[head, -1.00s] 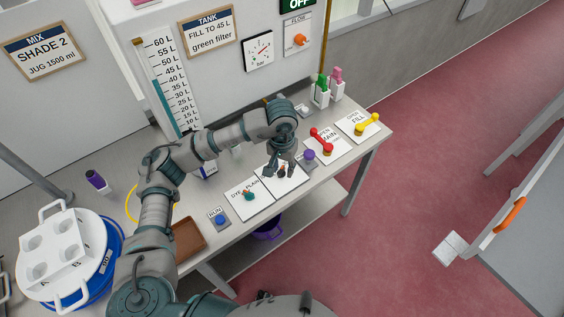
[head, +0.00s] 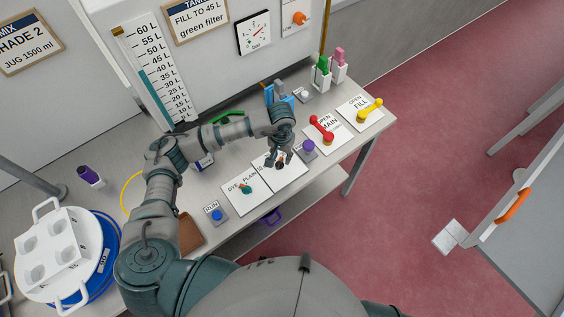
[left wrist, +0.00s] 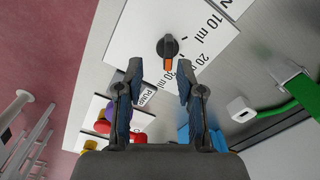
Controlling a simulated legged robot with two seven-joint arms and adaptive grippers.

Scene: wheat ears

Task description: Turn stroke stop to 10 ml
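The stroke stop is a small black knob (left wrist: 168,47) with an orange pointer on a white plate (left wrist: 205,62). The "10 ml" print lies at upper right of the knob, away from the pointer. My left gripper (left wrist: 160,72) is open, its fingertips apart and just short of the knob, one to each side. In the head view my left gripper (head: 278,160) hangs over the plate and partly hides the knob. My right gripper is not in view.
A purple knob (head: 308,146), red handle (head: 321,130) and yellow handle (head: 369,111) lie right of the gripper. Left of it are a teal knob (head: 245,188) and blue RUN button (head: 216,214). A blue object (head: 278,94) and green hose (head: 228,116) are behind.

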